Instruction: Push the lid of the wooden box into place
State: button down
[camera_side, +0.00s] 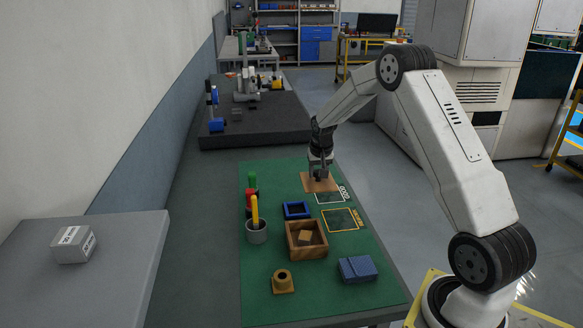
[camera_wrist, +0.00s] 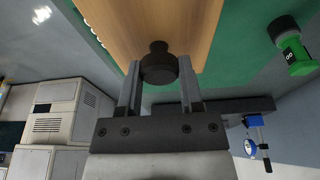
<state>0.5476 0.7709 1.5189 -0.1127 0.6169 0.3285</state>
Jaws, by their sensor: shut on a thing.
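The wooden box (camera_side: 291,248) stands open on the green table, with a small wooden block (camera_side: 306,237) inside. The lid (camera_side: 322,184) is a flat light wooden plate at the far part of the table, beyond the box and apart from it. In the wrist view the lid (camera_wrist: 195,28) has a dark round knob (camera_wrist: 158,62). My gripper (camera_side: 319,168) is above the lid, its fingers on both sides of the knob. In the wrist view my gripper (camera_wrist: 160,85) is shut on this knob. I cannot tell whether the lid touches the table.
Left of the box stand a grey cup (camera_side: 257,237) with a yellow pen and red and green items. A blue box (camera_side: 357,275) and a brass-coloured flanged part (camera_side: 283,287) are nearer.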

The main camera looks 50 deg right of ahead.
jog(key=s+a+r, duration=0.1)
jog(key=s+a, duration=0.2)
jog(key=a, duration=0.5)
jog(key=s+a+r, duration=0.2)
jog(key=s+a, duration=0.2)
jog(key=a, duration=0.5)
jog(key=shift+s+a+r, duration=0.15)
jog(key=shift+a, duration=0.05)
jog(key=shift+f, duration=0.2)
jog(key=shift+f, duration=2.65)
jog(key=shift+f, duration=1)
jog(key=shift+c, duration=0.8)
grip_release()
jog(key=shift+r, duration=0.1)
